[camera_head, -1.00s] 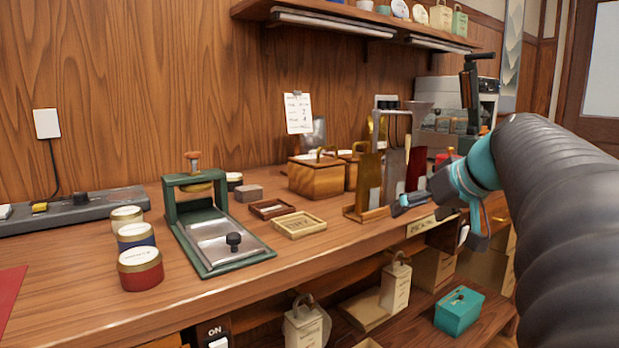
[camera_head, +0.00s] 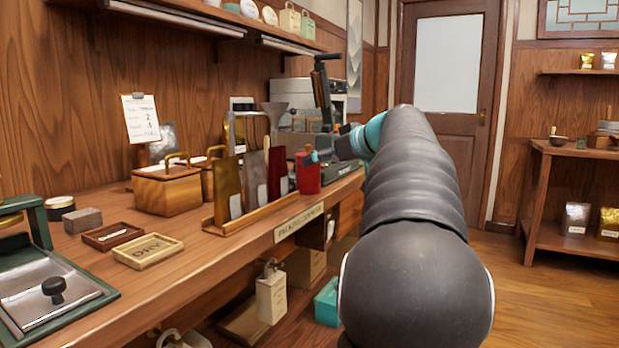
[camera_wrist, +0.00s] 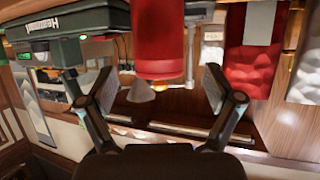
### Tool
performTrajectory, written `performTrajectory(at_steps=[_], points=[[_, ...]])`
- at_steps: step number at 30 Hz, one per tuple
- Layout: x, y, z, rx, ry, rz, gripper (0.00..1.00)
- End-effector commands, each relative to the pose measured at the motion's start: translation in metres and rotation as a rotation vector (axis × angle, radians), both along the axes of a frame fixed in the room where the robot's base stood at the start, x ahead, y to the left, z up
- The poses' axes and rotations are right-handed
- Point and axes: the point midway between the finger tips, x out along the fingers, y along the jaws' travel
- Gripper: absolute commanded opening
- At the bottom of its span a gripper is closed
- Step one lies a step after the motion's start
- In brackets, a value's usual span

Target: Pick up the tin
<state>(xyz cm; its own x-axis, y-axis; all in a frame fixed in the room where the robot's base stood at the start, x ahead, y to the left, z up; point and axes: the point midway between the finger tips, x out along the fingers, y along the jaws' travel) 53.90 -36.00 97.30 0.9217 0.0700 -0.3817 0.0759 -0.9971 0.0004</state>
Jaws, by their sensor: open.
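A red cylindrical tin (camera_head: 308,174) stands on the counter beyond the packet rack. In the wrist view the same red tin (camera_wrist: 158,42) is upside down in the picture, at the top middle, ahead of and between the fingers. My gripper (camera_wrist: 158,82) is open, with one finger to each side and a visible gap on both sides of the tin. In the head view my gripper (camera_head: 325,156) is beside the tin, partly hidden by my own arm. A dark round tin with a pale lid (camera_head: 60,208) stands at the far left.
The rack of upright packets (camera_head: 262,222) stands just left of the red tin. A dark-green device (camera_wrist: 62,25) is close by in the wrist view. A wooden box (camera_head: 168,190) and small trays (camera_head: 148,251) occupy the counter. Open floor (camera_head: 530,290) lies at right.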

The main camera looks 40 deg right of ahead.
Motion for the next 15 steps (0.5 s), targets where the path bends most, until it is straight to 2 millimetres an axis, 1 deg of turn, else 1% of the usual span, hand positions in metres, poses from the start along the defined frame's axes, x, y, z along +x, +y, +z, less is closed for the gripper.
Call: performTrajectory(at_steps=[2,8,13,15], points=[[0.007,0.001,-0.003,0.001,0.001,0.002,0.91],[0.015,0.000,-0.010,0.001,0.001,-0.002,0.91],[0.032,0.000,-0.027,0.002,0.004,-0.001,0.91],[0.041,0.000,-0.030,0.001,0.002,-0.003,0.91]])
